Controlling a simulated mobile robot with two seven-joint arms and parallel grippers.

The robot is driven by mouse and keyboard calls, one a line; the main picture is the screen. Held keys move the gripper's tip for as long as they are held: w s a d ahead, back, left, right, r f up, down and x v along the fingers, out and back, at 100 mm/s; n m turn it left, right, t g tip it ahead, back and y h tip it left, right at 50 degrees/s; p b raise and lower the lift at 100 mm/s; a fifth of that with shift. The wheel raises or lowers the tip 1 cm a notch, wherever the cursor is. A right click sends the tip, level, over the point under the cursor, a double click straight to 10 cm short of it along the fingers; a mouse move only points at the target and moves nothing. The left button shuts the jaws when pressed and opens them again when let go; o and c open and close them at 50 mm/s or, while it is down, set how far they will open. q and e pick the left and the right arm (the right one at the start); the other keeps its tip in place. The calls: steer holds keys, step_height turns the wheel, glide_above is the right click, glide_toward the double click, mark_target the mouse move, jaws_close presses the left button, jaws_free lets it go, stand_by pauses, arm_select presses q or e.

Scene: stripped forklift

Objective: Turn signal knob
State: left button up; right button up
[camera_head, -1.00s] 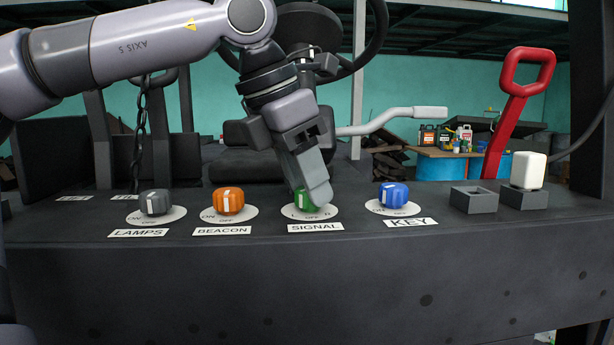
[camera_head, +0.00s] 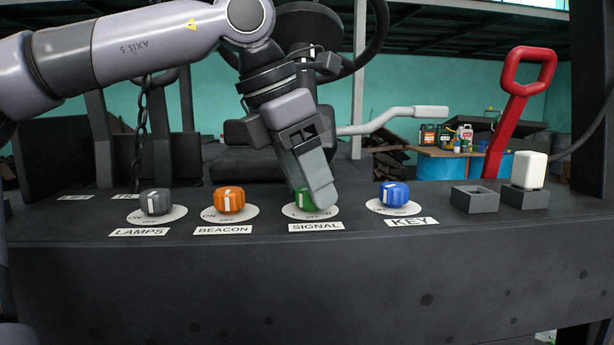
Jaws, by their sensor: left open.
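The green signal knob (camera_head: 302,201) stands on a white dial plate above the SIGNAL label (camera_head: 316,227) on the dark console. Part of it shows at the left of my fingers; the rest is hidden behind them. My left gripper (camera_head: 318,198) comes down from above with its fingers at the knob, open. I cannot tell whether a finger touches the knob. The knob's white mark looks roughly upright. My right gripper is not in view.
An orange BEACON knob (camera_head: 230,200) and a grey LAMPS knob (camera_head: 156,202) stand to the left. A blue KEY knob (camera_head: 394,195) stands to the right.

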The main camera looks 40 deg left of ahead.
arm_select(q)
steer(key=v, duration=0.7)
stand_by(0.6)
